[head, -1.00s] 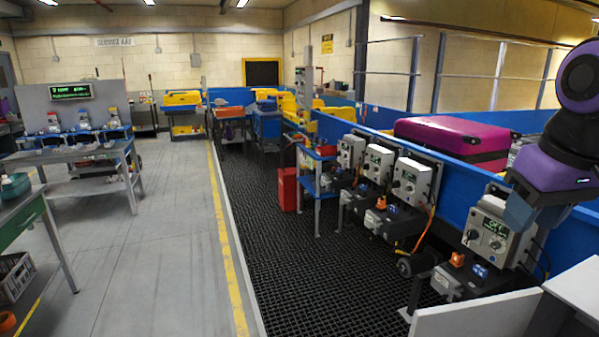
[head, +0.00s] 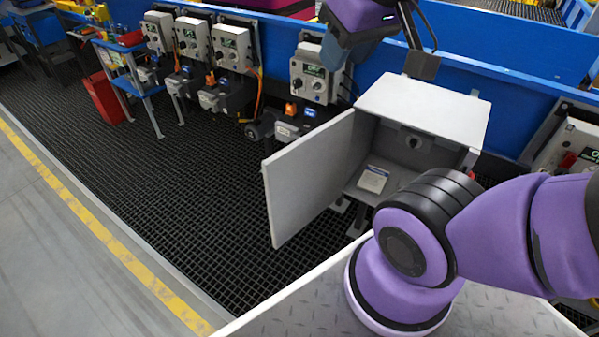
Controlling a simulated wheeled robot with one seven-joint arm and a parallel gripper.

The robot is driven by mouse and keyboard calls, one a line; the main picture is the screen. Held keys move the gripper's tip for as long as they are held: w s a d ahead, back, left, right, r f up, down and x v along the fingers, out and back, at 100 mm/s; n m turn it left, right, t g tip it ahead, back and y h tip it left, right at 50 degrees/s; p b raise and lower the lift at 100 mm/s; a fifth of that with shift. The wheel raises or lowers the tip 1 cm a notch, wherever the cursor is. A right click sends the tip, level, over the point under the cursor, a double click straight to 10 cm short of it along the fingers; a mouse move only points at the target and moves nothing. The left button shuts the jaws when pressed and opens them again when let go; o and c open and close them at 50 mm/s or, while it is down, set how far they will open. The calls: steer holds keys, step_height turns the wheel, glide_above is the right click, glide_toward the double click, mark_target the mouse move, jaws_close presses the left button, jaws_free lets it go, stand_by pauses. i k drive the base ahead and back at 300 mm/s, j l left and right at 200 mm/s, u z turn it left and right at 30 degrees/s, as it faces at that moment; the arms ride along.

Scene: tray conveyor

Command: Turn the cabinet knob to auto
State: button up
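A grey cabinet (head: 425,108) stands right of centre by the blue conveyor wall. Its door (head: 310,182) is swung wide open to the left. A small dark round knob (head: 413,142) shows on the back wall inside; its setting is too small to read. A white card or booklet (head: 373,179) lies on the cabinet floor. The end of my purple arm, with my gripper (head: 342,46) at a blue-grey part, hangs at the top, above and left of the cabinet and apart from it. Its fingers cannot be made out.
A control box (head: 317,80) with a small display and knobs stands left of the cabinet, with several similar boxes (head: 232,47) farther left. Another control box (head: 570,150) is at the right edge. The black grating (head: 160,180) in front is clear.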

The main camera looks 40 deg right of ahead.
mark_target(413, 142)
steer(key=i+j+z, duration=0.3)
steer(key=z, duration=0.15)
steer(key=i+j+z, duration=0.2)
steer(key=j+z, duration=0.3)
steer(key=i+j+z, duration=0.15)
steer(key=j+z, duration=0.3)
steer(key=j, duration=0.2)
steer(key=j+z, duration=0.45)
steer(key=j, duration=0.15)
steer(key=j+z, duration=0.45)
steer(key=j, duration=0.15)
steer(key=k+j+z, duration=0.2)
steer(key=j+z, duration=0.3)
steer(key=j, duration=0.1)
